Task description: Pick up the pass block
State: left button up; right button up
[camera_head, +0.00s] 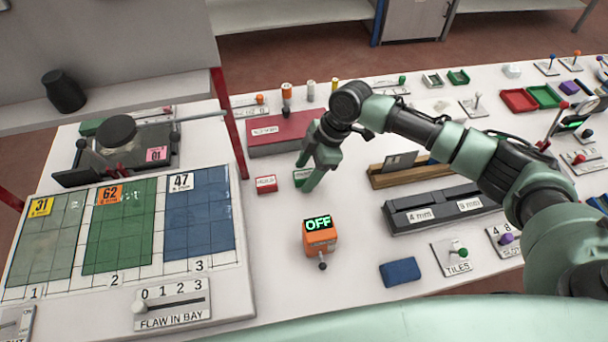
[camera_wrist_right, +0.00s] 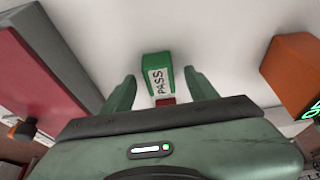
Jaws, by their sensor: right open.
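The pass block is a small green block with a white label reading PASS. In the right wrist view the pass block (camera_wrist_right: 158,76) lies ahead between the two green fingers of my right gripper (camera_wrist_right: 159,88), with space on both sides. In the head view the pass block (camera_head: 301,177) is on the white table, partly hidden behind the fingers of my right gripper (camera_head: 312,176). The right gripper is open and empty, pointing down at the block. My left gripper is not in view.
A small red labelled block (camera_head: 266,184) sits left of the pass block. An orange box (camera_head: 320,240) with an OFF display stands nearer. A long red box (camera_head: 284,132) lies behind, and a dark slotted rack (camera_head: 440,212) lies right. A blue block (camera_head: 400,271) lies in front.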

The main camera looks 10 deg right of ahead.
grip_shut()
jog(key=shift+r, duration=0.2)
